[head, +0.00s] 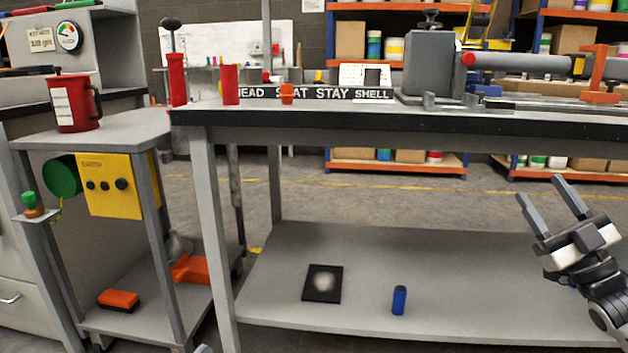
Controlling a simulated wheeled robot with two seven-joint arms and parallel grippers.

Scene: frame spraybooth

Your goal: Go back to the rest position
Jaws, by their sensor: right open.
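My right gripper (546,205) is at the right side of the head view, in front of the workbench and above its lower shelf. Its two grey fingers point up and to the left. They stand apart with nothing between them. My left gripper does not show in the head view.
A workbench (330,108) with red cylinders and a clamp fixture (432,65) stands ahead. Its lower shelf (350,255) holds a black square plate (323,284) and a blue cylinder (399,300). A cart (110,135) at left carries a red mug (74,105).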

